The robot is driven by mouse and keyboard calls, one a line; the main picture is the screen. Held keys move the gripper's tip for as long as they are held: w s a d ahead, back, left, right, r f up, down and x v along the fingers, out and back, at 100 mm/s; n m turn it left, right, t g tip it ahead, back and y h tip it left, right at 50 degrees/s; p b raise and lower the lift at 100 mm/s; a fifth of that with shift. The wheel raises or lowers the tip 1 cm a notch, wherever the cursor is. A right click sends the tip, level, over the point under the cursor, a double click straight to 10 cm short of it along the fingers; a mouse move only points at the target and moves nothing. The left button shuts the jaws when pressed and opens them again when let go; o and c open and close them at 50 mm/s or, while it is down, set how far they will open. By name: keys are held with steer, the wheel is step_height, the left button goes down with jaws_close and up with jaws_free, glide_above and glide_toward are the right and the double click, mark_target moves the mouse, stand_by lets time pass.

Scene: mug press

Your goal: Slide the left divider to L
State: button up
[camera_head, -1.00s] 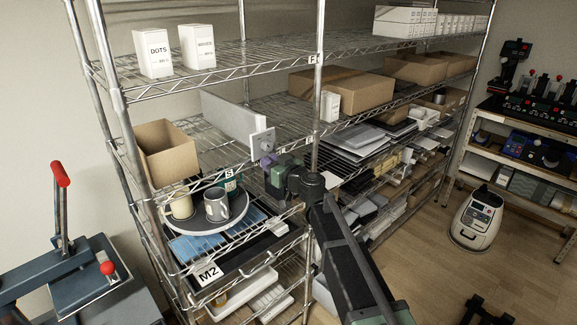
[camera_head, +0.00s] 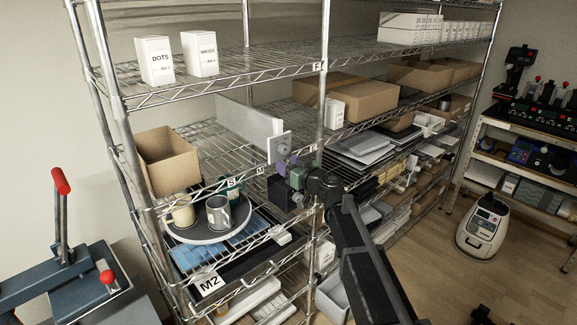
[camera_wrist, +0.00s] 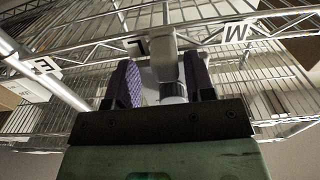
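The left divider is a pale upright panel (camera_head: 245,122) with a square front plate and round knob (camera_head: 284,150) at the front edge of the middle shelf. It stands right of the M label (camera_head: 261,170). My gripper (camera_head: 287,163), with purple pads, is just below and in front of the plate. In the wrist view my gripper (camera_wrist: 160,84) is open; the knob is close to the right finger, with a gap to the left finger.
A cardboard bin (camera_head: 168,163) stands left on the same shelf. A metal post (camera_head: 323,100) and boxes (camera_head: 365,99) are to the right. A round tray (camera_head: 195,235) with mugs is below. The bin-to-divider stretch looks clear.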

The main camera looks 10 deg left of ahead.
steer(key=shift+s, duration=0.1)
steer(key=v, duration=1)
steer(key=shift+s+d, duration=0.15)
steer(key=shift+d, duration=0.15)
steer(key=s+d+f+m+g+h+b, duration=0.1)
steer(key=s+d+f+m+g+h, duration=0.2)
steer(key=s+f, duration=0.4)
steer(key=s+d+f+m+g+h+b, duration=0.1)
steer(key=s+d+f+m+g+h, duration=0.15)
steer(key=s+d+f+g, duration=0.35)
steer(key=s+d+f+m+h+b, duration=0.1)
steer(key=s+d+f+h, duration=0.2)
steer(key=d, duration=0.3)
steer(key=s+d+f+m+g+h+b, duration=0.1)
steer(key=s+d+f+m+h+b, duration=0.1)
steer(key=d, duration=0.5)
steer(key=s+d+f+m+h+b, duration=0.2)
steer(key=s+d+f+h, duration=0.2)
steer(key=s+d+f, duration=0.2)
steer(key=shift+s+d+f+g, duration=0.2)
steer(key=shift+s+g, duration=0.1)
steer(key=shift+s, duration=0.15)
